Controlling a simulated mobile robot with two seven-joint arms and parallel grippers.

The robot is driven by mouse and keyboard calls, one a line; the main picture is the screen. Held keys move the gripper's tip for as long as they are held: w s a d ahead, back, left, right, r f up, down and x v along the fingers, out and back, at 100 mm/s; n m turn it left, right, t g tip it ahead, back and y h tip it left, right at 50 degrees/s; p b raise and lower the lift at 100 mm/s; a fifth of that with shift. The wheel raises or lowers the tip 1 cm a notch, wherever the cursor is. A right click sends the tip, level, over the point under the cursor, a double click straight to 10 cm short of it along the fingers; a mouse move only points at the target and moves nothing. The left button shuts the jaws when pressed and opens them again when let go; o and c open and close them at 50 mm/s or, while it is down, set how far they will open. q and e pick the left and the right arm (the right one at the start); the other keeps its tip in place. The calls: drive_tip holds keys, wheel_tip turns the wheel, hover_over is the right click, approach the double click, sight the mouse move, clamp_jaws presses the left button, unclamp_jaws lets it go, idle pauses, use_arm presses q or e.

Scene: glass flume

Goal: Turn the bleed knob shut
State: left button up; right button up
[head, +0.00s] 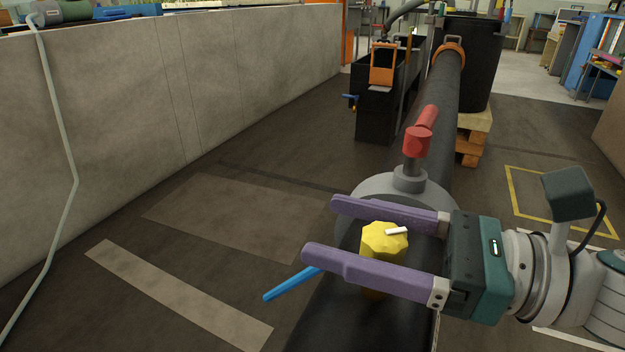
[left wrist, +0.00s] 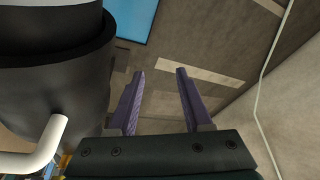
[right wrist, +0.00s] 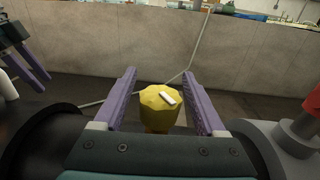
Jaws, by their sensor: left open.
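The bleed knob (head: 384,240) is yellow and faceted, with a white pointer mark on its top. It stands upright on the dark pipe (head: 335,325). My right gripper (head: 320,228) is open, with one purple finger on each side of the knob. In the right wrist view the knob (right wrist: 158,108) sits between the fingers with a gap on both sides, so they look apart from it. My left gripper (left wrist: 160,74) is open and empty over the floor. It also shows at the left edge of the right wrist view, but not in the head view.
A red valve handle (head: 419,135) stands on the pipe just beyond the knob. A blue lever (head: 291,283) sticks out to the left. A concrete wall (head: 180,90) runs along the left. A black tank (head: 376,110) stands further back. The floor between wall and pipe is clear.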

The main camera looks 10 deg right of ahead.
clamp_jaws()
idle(0.3)
drive_tip(key=shift+m+t, duration=0.3)
drive_tip(key=shift+w+d+m+t+h+p, duration=0.1)
drive_tip(key=shift+m+t+h+p, duration=0.2)
drive_tip(key=shift+m+t+h, duration=0.25)
drive_tip(key=m+t+h, duration=0.2)
drive_tip(key=t, duration=0.1)
drive_tip(key=shift+w+d+h, duration=0.15)
drive_tip(key=shift+w+h, duration=0.05)
drive_tip(key=shift+h, duration=0.15)
drive_tip(key=m+t+h, duration=0.2)
drive_tip(key=h, duration=0.1)
drive_tip(key=shift+w+d+f+m+b, duration=0.1)
drive_tip(key=shift+w+d+m+b, duration=0.1)
drive_tip(key=shift+d+m+b, duration=0.15)
drive_tip(key=shift+d+m+t+h, duration=0.1)
drive_tip(key=shift+m+t+h, duration=0.35)
drive_tip(key=shift+h, duration=0.45)
drive_tip(key=shift+b, duration=0.3)
drive_tip(key=shift+o, duration=0.5)
unclamp_jaws()
